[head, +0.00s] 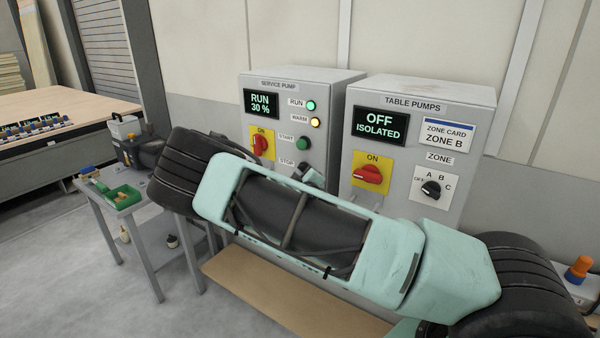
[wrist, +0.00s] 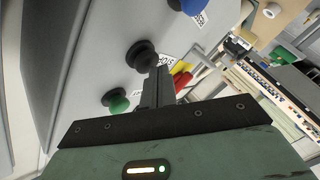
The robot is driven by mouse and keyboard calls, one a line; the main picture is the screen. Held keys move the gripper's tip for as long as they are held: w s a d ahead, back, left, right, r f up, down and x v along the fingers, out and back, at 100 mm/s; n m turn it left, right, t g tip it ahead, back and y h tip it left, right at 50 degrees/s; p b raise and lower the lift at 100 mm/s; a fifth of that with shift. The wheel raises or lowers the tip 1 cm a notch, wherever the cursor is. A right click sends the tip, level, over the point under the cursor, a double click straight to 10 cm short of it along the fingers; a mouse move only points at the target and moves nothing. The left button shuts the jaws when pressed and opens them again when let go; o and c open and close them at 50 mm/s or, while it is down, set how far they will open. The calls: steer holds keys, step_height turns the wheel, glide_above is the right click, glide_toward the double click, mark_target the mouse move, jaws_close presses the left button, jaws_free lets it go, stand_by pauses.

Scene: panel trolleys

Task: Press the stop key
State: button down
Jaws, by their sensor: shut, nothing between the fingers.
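The service pump panel (head: 325,100) is a grey box on the wall; its display (head: 261,104) reads RUN 30 %. The green start key (head: 303,144) sits above the STOP label (head: 287,163). In the head view the stop key is hidden behind my arm and gripper (head: 310,174). In the wrist view the black stop key (wrist: 142,56) stands out from the panel beside a label, with the green start key (wrist: 116,101) nearby. My gripper (wrist: 161,74) is shut and empty, its tips right at the black key's edge; I cannot tell whether they touch.
A green RUN lamp (head: 311,105) and a yellow WARM lamp (head: 315,123) are lit. A red rotary switch (head: 261,145) is beside them. The table pumps panel (head: 420,92) on the right reads OFF ISOLATED. A blue key (wrist: 191,6) shows in the wrist view. A small trolley (head: 126,211) stands left.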

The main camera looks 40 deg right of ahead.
steer(key=shift+w+d, duration=0.15)
steer(key=shift+d, duration=0.25)
steer(key=shift+a, duration=0.1)
stand_by(0.5)
steer(key=shift+s+a, duration=0.25)
steer(key=shift+a, duration=0.3)
steer(key=shift+s+a, duration=0.2)
steer(key=shift+a, duration=0.3)
steer(key=shift+a, duration=0.15)
steer(key=a, duration=0.1)
steer(key=s+a, duration=0.1)
steer(key=a, duration=0.2)
steer(key=shift+s+a+b, duration=0.2)
steer(key=shift+s+b, duration=0.15)
steer(key=shift+b, duration=0.05)
stand_by(0.3)
